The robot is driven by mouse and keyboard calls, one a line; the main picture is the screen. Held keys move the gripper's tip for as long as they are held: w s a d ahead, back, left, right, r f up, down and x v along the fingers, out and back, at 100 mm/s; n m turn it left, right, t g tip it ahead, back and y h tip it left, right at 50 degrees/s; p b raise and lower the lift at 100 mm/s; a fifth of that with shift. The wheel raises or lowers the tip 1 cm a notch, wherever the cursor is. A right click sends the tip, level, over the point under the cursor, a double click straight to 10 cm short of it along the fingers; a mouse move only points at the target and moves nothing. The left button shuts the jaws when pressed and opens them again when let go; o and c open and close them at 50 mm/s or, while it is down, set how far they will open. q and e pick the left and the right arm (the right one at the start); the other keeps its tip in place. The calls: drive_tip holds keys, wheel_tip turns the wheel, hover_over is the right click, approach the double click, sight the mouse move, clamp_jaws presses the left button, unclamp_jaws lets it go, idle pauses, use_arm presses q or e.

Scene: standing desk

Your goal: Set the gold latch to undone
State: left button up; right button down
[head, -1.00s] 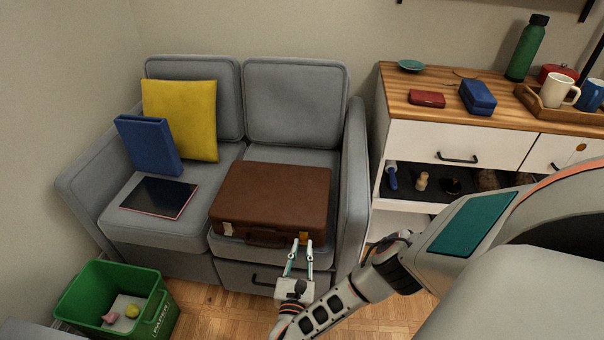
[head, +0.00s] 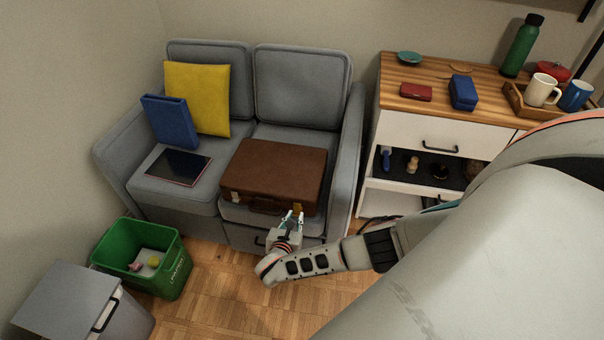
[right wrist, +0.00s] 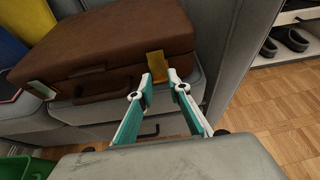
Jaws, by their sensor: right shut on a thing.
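A brown briefcase (head: 275,165) lies flat and shut on the right seat of the grey sofa, its handle towards me. The gold latch (head: 297,208) is on its front face near the right end. It also shows in the right wrist view (right wrist: 155,63). My right gripper (head: 292,217) reaches the latch from the front. In the right wrist view its fingertips (right wrist: 159,76) are on both sides of the latch's lower end, shut on it. A pale latch (right wrist: 40,89) sits at the case's left end. My left gripper is not in view.
A yellow cushion (head: 205,100), a blue box file (head: 170,122) and a dark tablet (head: 178,166) are on the left seat. A wood-topped sideboard (head: 440,95) is at right.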

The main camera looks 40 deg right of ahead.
sight(294, 212)
drive_tip(key=r+g+y+p, duration=0.1)
drive_tip(key=p, duration=0.1)
drive_tip(key=r+g+y+p, duration=0.1)
drive_tip(key=p, duration=0.1)
drive_tip(key=r+y+p, duration=0.1)
drive_tip(key=p, duration=0.1)
drive_tip(key=shift+s+a+g+p, duration=0.15)
drive_tip(key=shift+a+g+p, duration=0.1)
drive_tip(key=shift+g+p, duration=0.15)
drive_tip(key=shift+r+g+y+p, duration=0.2)
drive_tip(key=shift+g+y+p, duration=0.5)
drive_tip(key=shift+y+p, duration=0.3)
drive_tip(key=shift+r+g+y+p, duration=0.25)
drive_tip(key=shift+g+y+p, duration=0.25)
drive_tip(key=shift+y, duration=0.1)
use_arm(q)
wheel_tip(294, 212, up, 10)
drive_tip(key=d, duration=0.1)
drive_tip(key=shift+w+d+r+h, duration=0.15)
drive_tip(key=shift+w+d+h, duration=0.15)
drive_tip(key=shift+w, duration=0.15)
use_arm(e)
drive_tip(key=shift+d+r+g+y, duration=0.1)
drive_tip(key=shift+r+g+y, duration=0.2)
drive_tip(key=shift+g+y, duration=0.3)
drive_tip(key=shift+d+r+g+y, duration=0.1)
drive_tip(key=shift+r+g+y, duration=0.15)
drive_tip(key=shift+g+y, duration=0.3)
